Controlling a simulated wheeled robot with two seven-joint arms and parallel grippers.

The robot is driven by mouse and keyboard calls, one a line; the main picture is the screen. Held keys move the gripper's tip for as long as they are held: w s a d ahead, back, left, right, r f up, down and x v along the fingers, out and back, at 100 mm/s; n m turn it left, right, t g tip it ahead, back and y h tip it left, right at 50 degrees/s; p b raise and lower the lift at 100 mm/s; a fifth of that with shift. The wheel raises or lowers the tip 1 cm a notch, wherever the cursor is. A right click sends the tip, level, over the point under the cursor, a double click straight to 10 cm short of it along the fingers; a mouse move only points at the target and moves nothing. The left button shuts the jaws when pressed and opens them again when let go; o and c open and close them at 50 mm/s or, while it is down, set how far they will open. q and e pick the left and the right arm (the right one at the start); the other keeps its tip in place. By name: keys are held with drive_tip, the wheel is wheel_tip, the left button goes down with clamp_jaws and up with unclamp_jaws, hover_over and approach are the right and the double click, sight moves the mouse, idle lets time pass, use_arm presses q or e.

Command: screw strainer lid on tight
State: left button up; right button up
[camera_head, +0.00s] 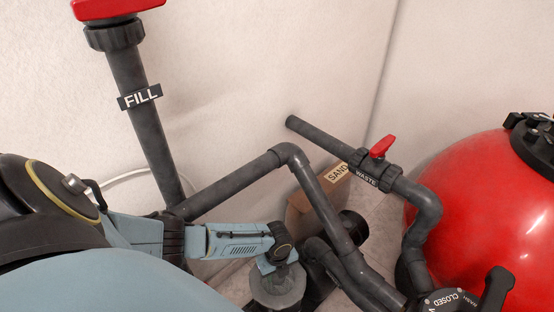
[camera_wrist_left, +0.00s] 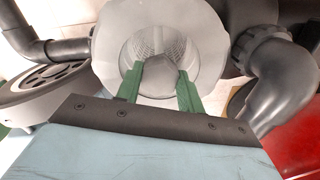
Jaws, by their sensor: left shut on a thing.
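The strainer lid (camera_wrist_left: 112,42) is a pale, translucent round disc in the left wrist view. The mesh strainer basket (camera_wrist_left: 172,50) shows at its middle, below my fingers. In the head view the grey round top of the strainer pot (camera_head: 278,292) shows at the bottom centre, partly under my gripper. My left gripper (camera_wrist_left: 161,72) reaches over the lid with its two green fingers, shut on the lid near its centre. The exact grip is hard to make out. In the head view my left gripper (camera_head: 276,264) points down onto the pot. My right gripper is out of view.
Dark pipes (camera_head: 325,215) run close to the right of the pot. The waste pipe has a red valve handle (camera_head: 382,146). A red filter tank (camera_head: 480,215) stands at the right. A cardboard sand box (camera_head: 300,208) sits behind the pipes. The fill pipe (camera_head: 150,135) rises at the left.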

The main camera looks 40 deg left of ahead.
use_arm(q)
drive_tip(key=shift+m, duration=0.3)
drive_tip(key=o, duration=1.2)
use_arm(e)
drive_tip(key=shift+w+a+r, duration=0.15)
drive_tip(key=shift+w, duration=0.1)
use_arm(q)
wheel_tip(320, 180, up, 4)
drive_tip(key=p, duration=0.4)
drive_tip(key=shift+r, duration=0.2)
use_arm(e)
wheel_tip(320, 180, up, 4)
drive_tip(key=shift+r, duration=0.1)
use_arm(q)
drive_tip(key=shift+f, duration=0.1)
